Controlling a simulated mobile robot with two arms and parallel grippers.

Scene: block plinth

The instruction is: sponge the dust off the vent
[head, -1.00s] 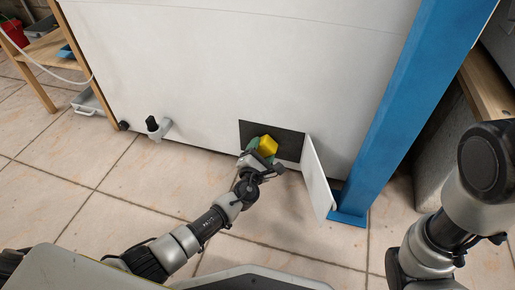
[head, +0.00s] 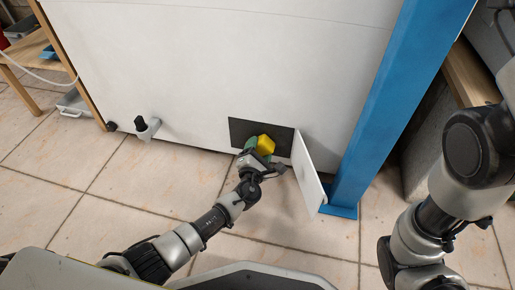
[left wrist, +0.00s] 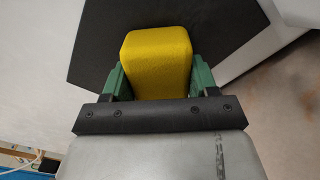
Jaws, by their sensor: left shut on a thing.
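The vent (head: 241,129) is a dark rectangular panel low in the white wall; it also fills the back of the left wrist view (left wrist: 90,50). Its white flap (head: 308,172) stands open on the right side. My left gripper (head: 257,148) is shut on a yellow sponge (head: 265,144) in front of the vent. In the left wrist view the sponge (left wrist: 157,62) sits between the green fingers, over the dark panel. I cannot tell whether the sponge touches the vent. No dust can be made out. My right arm is at the right, its gripper out of view.
A blue post (head: 388,95) stands right of the flap, on a foot plate at the floor. A small grey fitting with a black top (head: 145,128) juts from the wall at the left. A wooden shelf (head: 25,48) is at far left. The tiled floor (head: 130,190) is clear.

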